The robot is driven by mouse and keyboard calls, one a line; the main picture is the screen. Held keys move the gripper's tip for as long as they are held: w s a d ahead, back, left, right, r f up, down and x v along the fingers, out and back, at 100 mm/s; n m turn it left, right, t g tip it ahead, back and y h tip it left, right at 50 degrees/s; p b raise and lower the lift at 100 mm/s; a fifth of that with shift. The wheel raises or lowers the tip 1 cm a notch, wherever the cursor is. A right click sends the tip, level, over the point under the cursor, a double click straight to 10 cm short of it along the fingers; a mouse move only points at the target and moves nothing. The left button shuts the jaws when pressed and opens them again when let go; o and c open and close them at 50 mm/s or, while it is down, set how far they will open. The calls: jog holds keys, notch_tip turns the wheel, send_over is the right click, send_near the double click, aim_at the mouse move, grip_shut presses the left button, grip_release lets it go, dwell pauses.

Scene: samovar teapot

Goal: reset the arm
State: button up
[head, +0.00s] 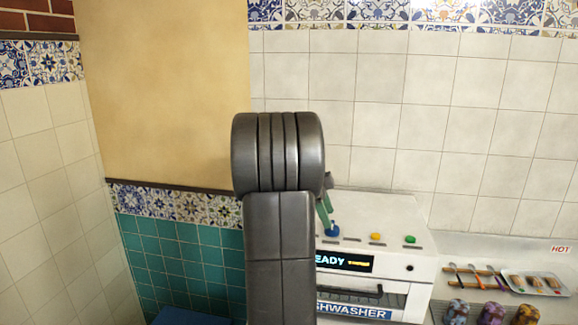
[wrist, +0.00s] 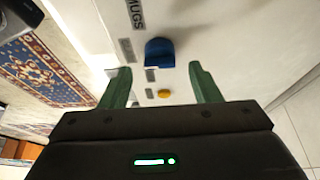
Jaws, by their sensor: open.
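My gripper (wrist: 160,70) is open, with its two green fingers spread apart and nothing between them. In the head view my gripper (head: 325,212) shows only in part, just right of my dark arm, which hides the rest. It is close over the top of a white dishwasher (head: 405,213), near a blue button (head: 333,230). In the wrist view the blue button (wrist: 160,51) lies beyond the gap between the fingertips. I cannot tell how far off it is.
A yellow button (head: 376,237) and a green button (head: 410,239) sit on the dishwasher top. Its display (head: 345,262) reads "EADY". At right are a tray (head: 560,291) of food, skewers (head: 470,270) and several patterned cups (head: 492,313). A tiled wall stands behind.

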jog(key=x, duration=0.3)
jog(key=shift+d+f, duration=0.15)
jog(key=shift+f, duration=0.15)
jog(key=shift+r, duration=0.1)
